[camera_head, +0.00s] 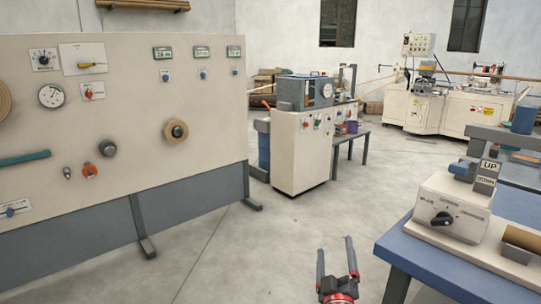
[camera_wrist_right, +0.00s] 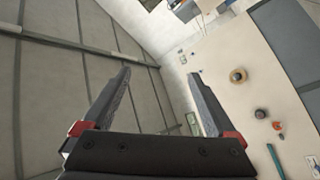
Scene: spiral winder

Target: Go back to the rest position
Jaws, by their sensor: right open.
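My right gripper (camera_head: 335,252) shows at the bottom of the head view, right of centre, with its two fingers pointing up and spread apart. It is open and nothing is between the fingers. It is over bare floor, left of the blue table. In the right wrist view the same gripper (camera_wrist_right: 160,82) is open and empty, with dark fingers and red parts at their bases. My left gripper is not in the head view.
A beige control panel (camera_head: 140,120) with knobs and gauges stands at left. A white machine cabinet (camera_head: 300,150) stands mid-floor. A blue table (camera_head: 440,268) with a switch box (camera_head: 452,205) is close at right. Grey floor (camera_head: 240,240) between them is clear.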

